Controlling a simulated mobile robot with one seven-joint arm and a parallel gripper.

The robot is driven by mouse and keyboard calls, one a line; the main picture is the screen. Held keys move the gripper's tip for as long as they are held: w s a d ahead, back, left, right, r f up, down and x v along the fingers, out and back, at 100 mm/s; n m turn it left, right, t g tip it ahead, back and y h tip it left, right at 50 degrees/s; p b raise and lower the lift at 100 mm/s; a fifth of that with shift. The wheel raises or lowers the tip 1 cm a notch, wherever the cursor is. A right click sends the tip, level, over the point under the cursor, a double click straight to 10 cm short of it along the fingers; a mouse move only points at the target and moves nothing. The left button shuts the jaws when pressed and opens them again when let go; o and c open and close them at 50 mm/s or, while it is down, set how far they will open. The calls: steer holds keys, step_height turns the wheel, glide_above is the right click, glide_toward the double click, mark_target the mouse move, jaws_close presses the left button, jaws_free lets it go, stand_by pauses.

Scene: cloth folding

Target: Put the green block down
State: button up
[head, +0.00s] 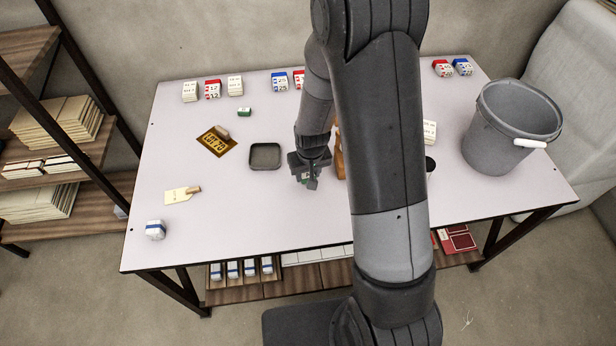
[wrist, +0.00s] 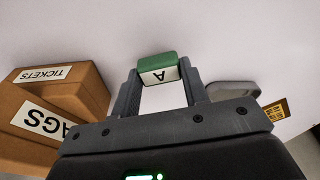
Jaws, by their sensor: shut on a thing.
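The green block (wrist: 157,65) is between my gripper's two fingers in the wrist view, with a white face marked with the letter A. My gripper (wrist: 160,85) is shut on it. In the head view my gripper (head: 309,180) is over the middle of the white table (head: 250,215), to the right of a grey-green tray (head: 265,156). Only a small bit of green shows at the fingertips there. I cannot tell whether the block touches the table.
A brown box labelled TICKETS and BAGS (wrist: 45,110) stands close to my gripper. Another green-and-white block (head: 244,112) lies behind the tray. A grey bucket (head: 510,125) stands at the right.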

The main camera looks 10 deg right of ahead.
step_height(320, 180, up, 6)
steer(key=shift+r, duration=0.25)
steer(key=w+r+m, duration=0.2)
steer(key=w, duration=0.7)
glide_above(265, 157)
steer(key=d, duration=0.1)
steer(key=f, duration=0.4)
steer(key=s+f, duration=0.1)
steer(key=f, duration=0.1)
steer(key=shift+w+a+f, duration=0.2)
steer(key=shift+a+f, duration=0.1)
steer(key=shift+a, duration=0.15)
steer(key=shift+f, duration=2)
steer(key=shift+f, duration=0.1)
steer(key=o, duration=1)
steer(key=shift+c, duration=0.2)
